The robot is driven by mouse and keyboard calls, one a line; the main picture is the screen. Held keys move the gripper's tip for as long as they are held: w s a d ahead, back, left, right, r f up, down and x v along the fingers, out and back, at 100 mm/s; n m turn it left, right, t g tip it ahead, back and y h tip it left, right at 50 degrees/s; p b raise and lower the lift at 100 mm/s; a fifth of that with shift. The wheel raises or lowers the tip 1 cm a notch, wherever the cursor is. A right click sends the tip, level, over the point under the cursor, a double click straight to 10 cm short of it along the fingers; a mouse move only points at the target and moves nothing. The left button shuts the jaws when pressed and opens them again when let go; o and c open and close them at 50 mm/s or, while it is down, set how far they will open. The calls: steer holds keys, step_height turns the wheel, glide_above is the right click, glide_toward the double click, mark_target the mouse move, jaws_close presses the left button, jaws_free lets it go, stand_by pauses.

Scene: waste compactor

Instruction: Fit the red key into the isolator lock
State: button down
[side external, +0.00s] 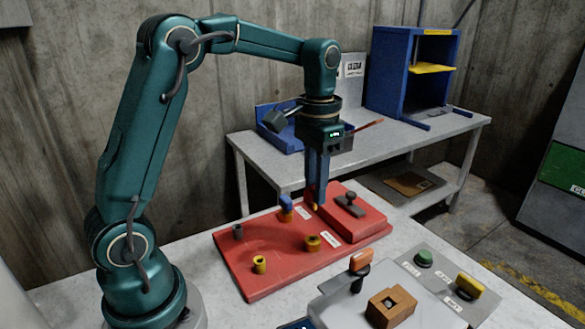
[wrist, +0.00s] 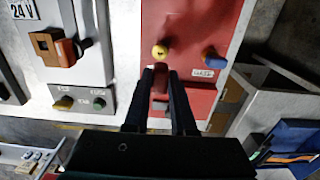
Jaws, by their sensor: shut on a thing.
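My gripper (wrist: 160,85) points down over the red board and is shut on a dark red piece (wrist: 160,76), which looks like the red key. In the side external view my gripper (side external: 317,190) hides most of it. A yellow round fitting (wrist: 159,52) shows just beyond the fingertips in the wrist view. No readable label tells which fitting is the isolator lock.
The red board (side external: 240,285) bears a blue key (side external: 286,203), yellow fittings (side external: 259,264) and a raised block with a dark handle (side external: 349,202). A blue cabinet (side external: 395,75) stands behind.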

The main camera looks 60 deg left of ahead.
mark_target(314, 210)
steer(key=shift+f, duration=2.9)
steer(key=shift+f, duration=1.45)
steer(key=c, duration=0.7)
jaws_free()
steer(key=shift+o, duration=0.2)
steer(key=shift+c, duration=0.4)
steer(key=shift+r, duration=0.15)
